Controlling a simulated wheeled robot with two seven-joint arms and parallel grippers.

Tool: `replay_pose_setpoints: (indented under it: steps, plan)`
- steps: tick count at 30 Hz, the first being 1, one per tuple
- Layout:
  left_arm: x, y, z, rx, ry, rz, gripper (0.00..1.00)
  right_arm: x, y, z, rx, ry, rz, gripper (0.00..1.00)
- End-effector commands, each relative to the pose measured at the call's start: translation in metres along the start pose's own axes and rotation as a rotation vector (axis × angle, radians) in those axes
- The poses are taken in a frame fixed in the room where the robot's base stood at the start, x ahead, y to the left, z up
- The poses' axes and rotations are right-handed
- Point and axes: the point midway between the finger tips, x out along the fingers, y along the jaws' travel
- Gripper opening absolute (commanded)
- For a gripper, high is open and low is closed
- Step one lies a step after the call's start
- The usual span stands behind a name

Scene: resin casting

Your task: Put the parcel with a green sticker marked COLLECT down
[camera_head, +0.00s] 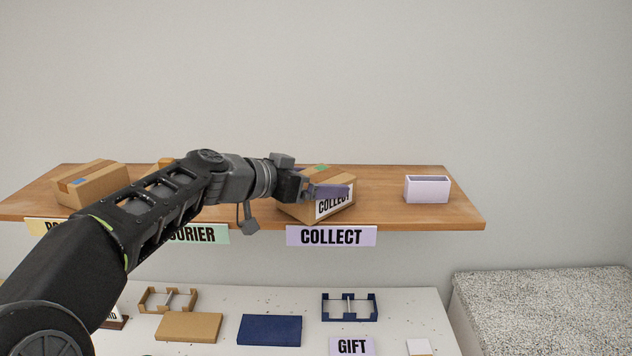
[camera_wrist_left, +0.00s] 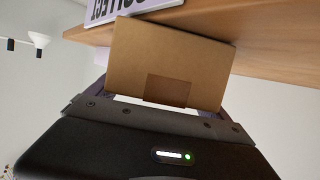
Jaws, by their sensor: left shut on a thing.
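The brown parcel (camera_head: 290,210) has a green sticker (camera_head: 321,168) on top and a white label reading COLLECT on one face. It is at the shelf's front edge, above the lavender COLLECT sign (camera_head: 331,236), turned at an angle. My left gripper (camera_head: 322,191) is shut on it, a finger crossing the label. In the left wrist view the parcel (camera_wrist_left: 170,62) fills the space between the fingers, with a brown tape patch facing the camera. I cannot tell whether its underside touches the shelf. My right gripper is not in view.
The wooden shelf (camera_head: 385,200) has clear room right of the parcel, up to a pale open-topped box (camera_head: 427,190). Another parcel (camera_head: 92,184) with a blue sticker stands at far left. Below, a white table (camera_head: 230,303) holds trays, flat blocks and a GIFT sign (camera_head: 352,346).

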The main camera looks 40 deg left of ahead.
Motion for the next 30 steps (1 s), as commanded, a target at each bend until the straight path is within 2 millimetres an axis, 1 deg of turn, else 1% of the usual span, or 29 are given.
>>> replay_pose_setpoints:
  steps: [7,11,12,15,23,26,30]
  plan:
    - [-0.0003,0.0000,-0.0009,0.001,0.003,-0.001,0.26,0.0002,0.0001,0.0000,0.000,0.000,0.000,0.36]
    - [0.0011,0.0001,0.0028,0.001,0.003,0.000,0.26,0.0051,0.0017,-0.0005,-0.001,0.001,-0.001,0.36]
    - [0.0009,0.0002,0.0021,0.001,0.001,0.000,0.93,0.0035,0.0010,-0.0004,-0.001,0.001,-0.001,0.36]
    - [0.0008,0.0002,0.0019,0.001,0.001,0.000,1.00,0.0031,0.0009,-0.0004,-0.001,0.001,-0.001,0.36]
    - [0.0003,0.0001,0.0009,0.001,0.001,0.000,1.00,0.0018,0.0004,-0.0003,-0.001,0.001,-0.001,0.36]
    - [-0.0011,0.0000,-0.0029,0.000,0.000,0.000,1.00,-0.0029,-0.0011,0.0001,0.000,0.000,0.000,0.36]
    - [-0.0007,0.0023,-0.0069,0.003,0.002,0.003,1.00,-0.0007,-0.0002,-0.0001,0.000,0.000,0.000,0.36]
